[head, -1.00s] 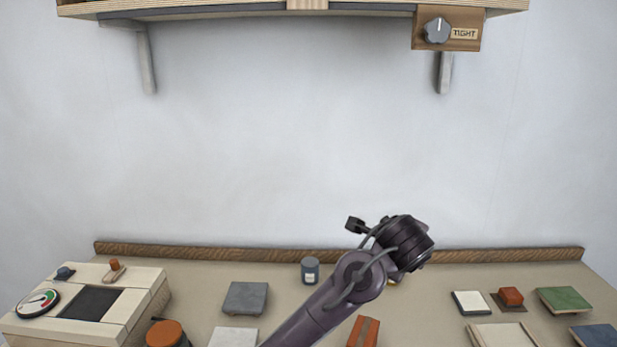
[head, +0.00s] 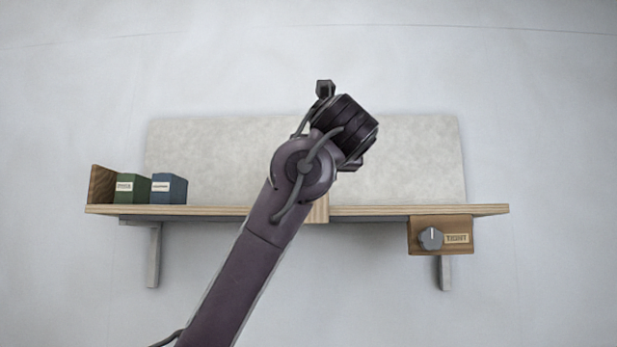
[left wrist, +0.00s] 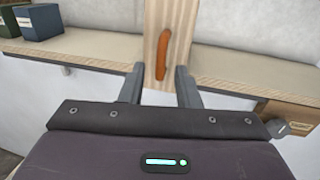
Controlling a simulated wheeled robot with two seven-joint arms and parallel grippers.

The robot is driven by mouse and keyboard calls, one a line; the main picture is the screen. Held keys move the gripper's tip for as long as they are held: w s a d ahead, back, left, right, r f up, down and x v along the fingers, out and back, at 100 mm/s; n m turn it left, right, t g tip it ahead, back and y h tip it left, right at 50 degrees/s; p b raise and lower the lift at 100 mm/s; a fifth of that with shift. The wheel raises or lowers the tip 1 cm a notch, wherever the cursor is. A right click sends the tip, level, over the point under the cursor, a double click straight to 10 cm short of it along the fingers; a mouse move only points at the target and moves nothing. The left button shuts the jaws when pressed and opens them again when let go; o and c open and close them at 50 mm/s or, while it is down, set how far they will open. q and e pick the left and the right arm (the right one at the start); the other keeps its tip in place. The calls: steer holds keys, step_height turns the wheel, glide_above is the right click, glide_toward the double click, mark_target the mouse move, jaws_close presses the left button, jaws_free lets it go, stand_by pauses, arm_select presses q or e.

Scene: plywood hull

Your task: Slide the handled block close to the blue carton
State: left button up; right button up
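The handled block is a pale wooden upright with an orange handle, seen in the left wrist view (left wrist: 152,40). In the head view only a pale piece of it (head: 321,208) shows at the shelf front; my arm hides the rest. My left gripper (left wrist: 160,84) is open, its two fingers apart at either side of the block's lower part, facing the handle; whether they touch it I cannot tell. The blue carton (head: 169,188) stands on the shelf's left part and also shows in the left wrist view (left wrist: 39,22). My right gripper is not in view.
A green carton (head: 132,188) stands left of the blue carton, beside a brown wooden end piece (head: 102,184). The shelf (head: 220,210) looks clear between blue carton and block. A knob panel marked "TIGHT" (head: 457,226) hangs under the right part.

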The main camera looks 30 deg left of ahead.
arm_select(q)
steer(key=p+x, duration=0.3)
steer(key=x, duration=0.5)
steer(key=shift+d, duration=0.1)
steer(key=shift+c, duration=0.4)
jaws_close()
